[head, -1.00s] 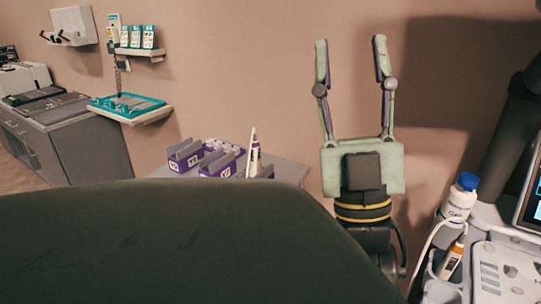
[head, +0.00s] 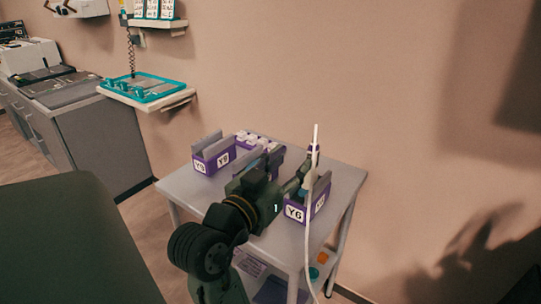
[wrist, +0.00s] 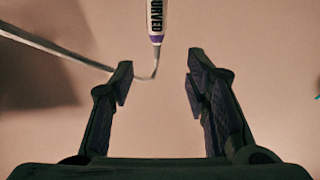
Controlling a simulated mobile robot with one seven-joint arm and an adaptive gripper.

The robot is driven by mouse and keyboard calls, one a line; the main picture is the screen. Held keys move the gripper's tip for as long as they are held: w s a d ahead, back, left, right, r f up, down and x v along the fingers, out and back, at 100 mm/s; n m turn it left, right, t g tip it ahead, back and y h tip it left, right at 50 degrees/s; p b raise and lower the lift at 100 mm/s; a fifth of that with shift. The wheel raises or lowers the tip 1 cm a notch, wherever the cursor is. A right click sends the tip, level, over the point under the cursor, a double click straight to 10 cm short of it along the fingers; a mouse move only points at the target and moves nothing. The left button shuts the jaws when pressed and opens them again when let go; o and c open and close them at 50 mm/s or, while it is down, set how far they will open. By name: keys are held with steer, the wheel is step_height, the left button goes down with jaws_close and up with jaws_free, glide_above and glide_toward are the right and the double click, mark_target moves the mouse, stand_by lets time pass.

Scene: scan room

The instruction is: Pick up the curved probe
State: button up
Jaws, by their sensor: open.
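The curved probe (head: 314,154) is white with a purple band. It stands upright at the purple bin marked Y6 (head: 294,212) on the small grey table, and its white cable hangs down in front. In the wrist view the probe (wrist: 157,18) shows its "CURVED" label at the top centre, with the cable bending off to the left. My gripper (head: 290,165) is low over the table, just left of the probe. In the wrist view my gripper (wrist: 158,76) is open and empty, and the probe lines up with the gap, beyond the fingertips.
More purple bins (head: 213,157) stand at the back left of the grey table (head: 345,180), partly hidden by my arm. A teal tray (head: 150,88) sits on a wall shelf. A dark green padded surface (head: 70,245) fills the lower left. The wall is close behind the table.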

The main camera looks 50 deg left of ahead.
mark_target(310, 152)
steer(key=shift+h, duration=0.3)
steer(key=x, duration=0.2)
steer(key=f+p+x, duration=0.1)
steer(key=x, duration=0.1)
steer(key=shift+w, duration=0.2)
steer(key=shift+f+p+x, duration=0.25)
steer(key=shift+p+x, duration=0.2)
steer(key=shift+x, duration=1.1)
steer(key=shift+f+p+x, duration=0.2)
steer(key=shift+p+x, duration=0.2)
steer(key=shift+x, duration=1.15)
steer(key=shift+c, duration=0.3)
jaws_close()
steer(key=shift+d, duration=0.1)
